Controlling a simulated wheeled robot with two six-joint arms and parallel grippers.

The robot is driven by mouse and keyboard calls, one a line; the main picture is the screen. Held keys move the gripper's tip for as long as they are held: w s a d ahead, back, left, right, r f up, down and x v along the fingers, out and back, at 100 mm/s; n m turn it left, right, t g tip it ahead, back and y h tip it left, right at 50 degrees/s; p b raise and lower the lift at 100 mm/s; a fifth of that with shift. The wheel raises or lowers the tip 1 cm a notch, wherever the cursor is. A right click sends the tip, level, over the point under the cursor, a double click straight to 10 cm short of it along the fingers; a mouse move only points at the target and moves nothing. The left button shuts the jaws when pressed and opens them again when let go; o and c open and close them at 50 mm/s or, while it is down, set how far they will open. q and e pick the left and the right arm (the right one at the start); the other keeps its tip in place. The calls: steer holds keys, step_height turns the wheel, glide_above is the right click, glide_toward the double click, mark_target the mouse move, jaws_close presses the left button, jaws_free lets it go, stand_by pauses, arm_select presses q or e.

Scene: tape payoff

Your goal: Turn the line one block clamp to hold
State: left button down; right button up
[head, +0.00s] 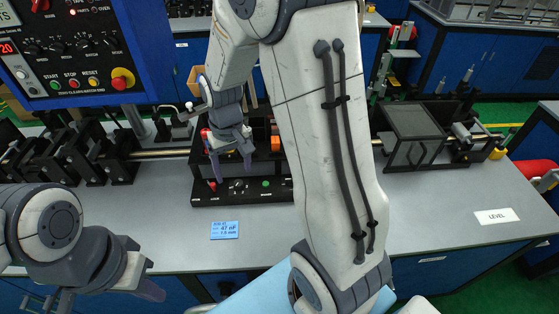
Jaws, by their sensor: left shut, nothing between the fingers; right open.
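A black block unit (245,195) stands mid-table with a front panel. The panel carries a small red-tipped lever (212,185), a green button (265,183) and white markings too small to read. I cannot tell which part is the clamp or which way it is set. My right gripper (231,168) hangs fingers-down over the left part of the unit, open, with its fingertips just above the panel. I cannot tell whether they touch anything. My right arm hides the unit's right side. My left gripper (150,291) is shut and empty at the lower left, apart from the unit.
A control box (75,50) with red buttons overhangs the upper left. Black roller stands (85,150) and a metal rod (160,153) lie left of the unit. A dark box (412,135) stands right.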

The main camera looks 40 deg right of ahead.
steer(key=w+d+f+m+p, duration=0.1)
steer(key=d+f+m, duration=0.25)
steer(key=d, duration=0.65)
steer(key=d+f+m+p, duration=0.15)
steer(key=d+f, duration=0.25)
steer(key=d, duration=0.5)
arm_select(q)
step_height(320, 180, up, 6)
steer(key=shift+s+d+f+p, duration=0.1)
steer(key=shift+f+p, duration=0.05)
steer(key=shift+p, duration=1.05)
arm_select(e)
steer(key=f, duration=1)
steer(key=shift+d+f, duration=0.25)
steer(key=shift+f, duration=0.1)
jaws_close()
